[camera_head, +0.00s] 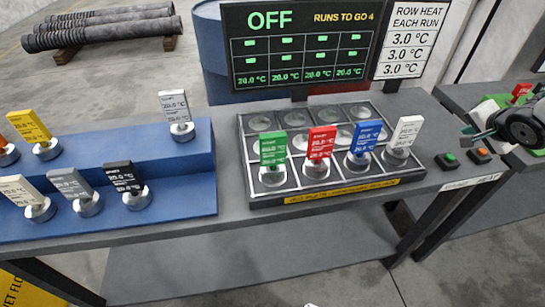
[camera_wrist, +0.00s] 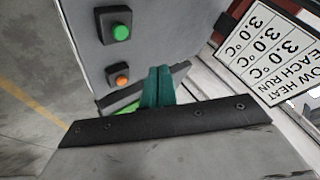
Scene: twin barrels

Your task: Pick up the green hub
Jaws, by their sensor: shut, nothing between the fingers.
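The green hub (camera_head: 273,150) is a metal puck with an upright green tag. It stands in the front-left cell of the grey heating tray in the head view. My gripper (camera_head: 476,136) is at the right of the head view, above the table's right end near the buttons and well apart from the green hub. In the wrist view its teal fingers (camera_wrist: 158,86) are together with nothing between them. The green hub does not show in the wrist view.
Red (camera_head: 321,143), blue (camera_head: 364,138) and white (camera_head: 405,132) hubs stand in the tray's front row. A blue stepped rack (camera_head: 185,192) on the left holds several hubs. The display (camera_head: 298,47) reads OFF. Green (camera_head: 449,157) and orange (camera_head: 482,152) buttons are near my gripper.

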